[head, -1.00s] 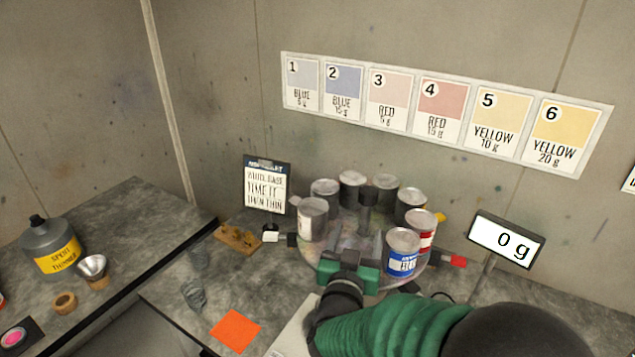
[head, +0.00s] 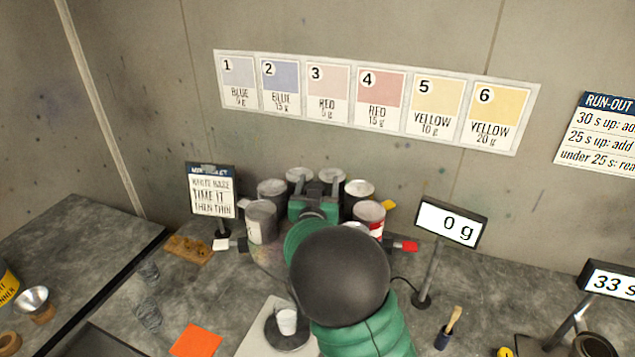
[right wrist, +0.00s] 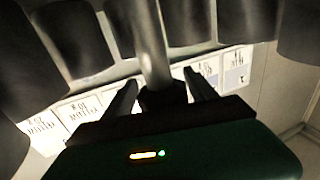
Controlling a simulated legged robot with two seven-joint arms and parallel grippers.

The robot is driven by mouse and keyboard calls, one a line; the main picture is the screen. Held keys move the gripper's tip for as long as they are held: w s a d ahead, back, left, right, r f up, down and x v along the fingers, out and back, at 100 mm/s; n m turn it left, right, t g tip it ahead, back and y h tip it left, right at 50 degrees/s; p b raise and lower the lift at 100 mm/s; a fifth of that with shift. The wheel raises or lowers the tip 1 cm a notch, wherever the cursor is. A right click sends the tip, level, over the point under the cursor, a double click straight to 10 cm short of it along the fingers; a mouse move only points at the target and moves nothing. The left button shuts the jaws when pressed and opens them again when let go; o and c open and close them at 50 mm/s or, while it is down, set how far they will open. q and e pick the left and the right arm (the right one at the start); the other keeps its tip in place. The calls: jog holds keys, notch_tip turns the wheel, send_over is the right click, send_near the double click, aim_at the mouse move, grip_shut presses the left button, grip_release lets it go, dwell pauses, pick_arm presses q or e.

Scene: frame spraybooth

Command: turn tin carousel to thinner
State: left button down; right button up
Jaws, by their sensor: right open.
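The tin carousel (head: 261,254) stands by the back wall with several grey-lidded tins in a ring. A tin with a red label (head: 377,231) is at its right side, and a grey tin (head: 262,226) is at its left. My arm hides the front of the ring. No label reading thinner can be made out on a tin. My right gripper (head: 316,186) is open over the middle of the ring. In the right wrist view its fingers (right wrist: 162,92) stand either side of the carousel's central post (right wrist: 149,45); contact cannot be told. My left gripper is out of view.
A white tag (head: 221,245) and a red tag (head: 408,247) stick out beside the carousel. A 0 g display (head: 450,222) stands at its right and a sign (head: 211,190) at its left. A white cup (head: 287,320) stands in front.

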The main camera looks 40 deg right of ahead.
jog(key=shift+d, duration=0.2)
jog(key=shift+a, duration=0.4)
jog(key=shift+c, duration=0.3)
jog(key=shift+w+a+r, duration=0.1)
jog(key=shift+a+r, duration=0.05)
jog(key=shift+a, duration=0.2)
jog(key=c, duration=0.5)
jog(key=shift+d, duration=0.25)
grip_shut()
jog(key=shift+a, duration=0.15)
jog(key=shift+r, duration=0.1)
